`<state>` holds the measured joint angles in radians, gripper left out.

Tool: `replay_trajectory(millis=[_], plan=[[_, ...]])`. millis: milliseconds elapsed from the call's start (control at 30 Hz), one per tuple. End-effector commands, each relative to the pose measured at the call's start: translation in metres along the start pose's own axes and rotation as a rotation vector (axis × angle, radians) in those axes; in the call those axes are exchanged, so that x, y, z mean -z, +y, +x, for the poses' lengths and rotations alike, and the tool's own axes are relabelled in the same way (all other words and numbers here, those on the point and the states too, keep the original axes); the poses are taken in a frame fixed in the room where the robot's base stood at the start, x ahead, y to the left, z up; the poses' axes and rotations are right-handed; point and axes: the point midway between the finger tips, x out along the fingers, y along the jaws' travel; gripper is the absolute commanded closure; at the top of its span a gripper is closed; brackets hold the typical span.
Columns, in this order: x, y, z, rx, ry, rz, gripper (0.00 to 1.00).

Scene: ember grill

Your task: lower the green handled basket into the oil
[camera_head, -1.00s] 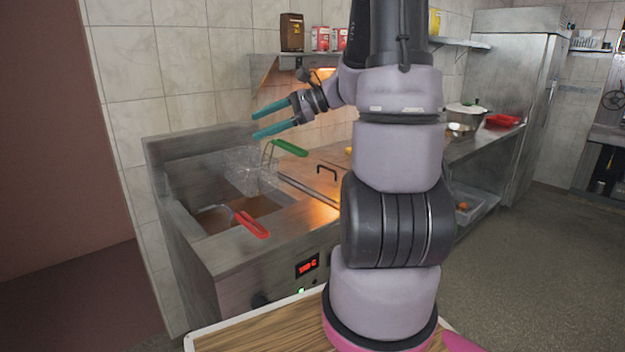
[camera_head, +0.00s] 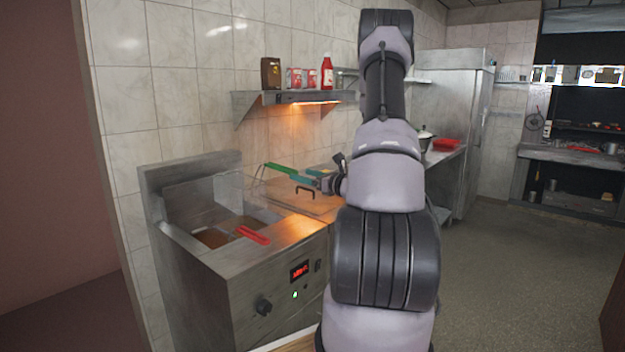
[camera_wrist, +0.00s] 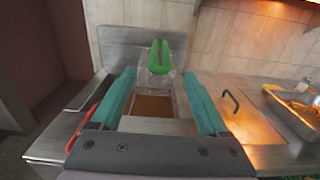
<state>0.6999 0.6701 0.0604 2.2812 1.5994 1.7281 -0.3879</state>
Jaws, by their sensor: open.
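The green handle (camera_head: 281,169) of the wire basket stands out above the back part of the fryer; its mesh is faint and hard to make out. In the wrist view the green handle (camera_wrist: 160,57) is a loop ahead of and between my fingertips. My gripper (camera_head: 308,179) has teal fingers, is open and sits close to the handle's end. In the wrist view the open gripper (camera_wrist: 158,76) has nothing between its fingers that it grips. Brown oil (camera_wrist: 152,106) shows in the fryer well below the handle.
A second basket's red handle (camera_head: 253,235) rests over the fryer's front edge. A metal counter with a black-handled lid (camera_wrist: 231,101) lies to the right. A metal tray of food (camera_wrist: 296,112) is further right. A shelf (camera_head: 300,97) with bottles and boxes hangs above.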

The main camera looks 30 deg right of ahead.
Motion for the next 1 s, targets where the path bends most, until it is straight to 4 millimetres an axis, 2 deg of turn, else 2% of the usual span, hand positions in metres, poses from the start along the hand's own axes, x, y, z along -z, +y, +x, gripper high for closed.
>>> replay_trajectory(millis=[33,200,400,800,867,1000], plan=[[0.0,0.001,0.011,-0.004,-0.001,-0.002,0.22],[0.0,0.001,0.041,-0.004,0.0,0.0,0.22],[0.0,0.001,0.065,-0.002,0.0,-0.001,0.22],[0.0,0.001,0.072,-0.001,0.001,0.0,0.22],[0.0,0.001,0.072,-0.001,0.001,0.0,0.41],[0.0,0.001,0.072,-0.001,0.001,0.0,0.94]])
